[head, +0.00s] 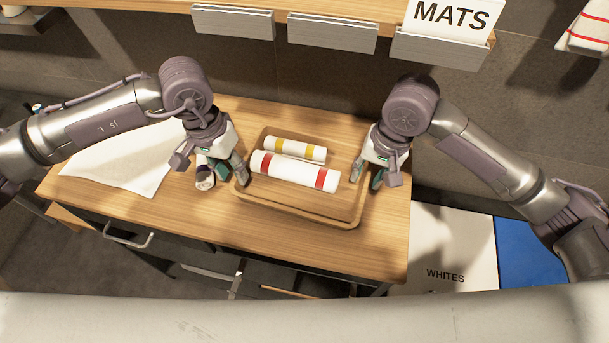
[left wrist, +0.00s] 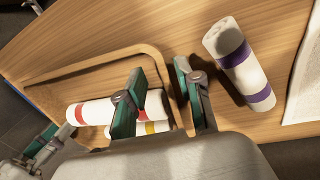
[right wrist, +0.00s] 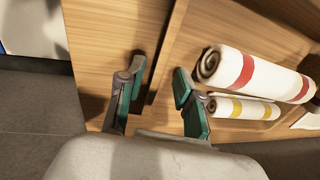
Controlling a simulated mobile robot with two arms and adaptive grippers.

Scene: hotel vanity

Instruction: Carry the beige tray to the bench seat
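The beige wooden tray (head: 295,212) lies on the wooden counter. It holds a red-striped rolled towel (head: 293,171) and a yellow-striped rolled towel (head: 295,149). My left gripper (head: 226,172) is at the tray's left end, one finger inside and one outside the rim, which also shows in the left wrist view (left wrist: 168,75). My right gripper (head: 367,177) is at the right end, its fingers likewise on either side of the rim (right wrist: 166,58). Both grippers are open, with visible gaps to the rim. I cannot identify the bench seat in these views.
A purple-striped rolled towel (left wrist: 240,65) lies just outside the tray, beside my left gripper. A white cloth (head: 120,165) covers the counter's left part. A shelf with a MATS sign (head: 450,15) overhangs the back. A WHITES bin (head: 450,248) stands right of the counter (head: 190,228).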

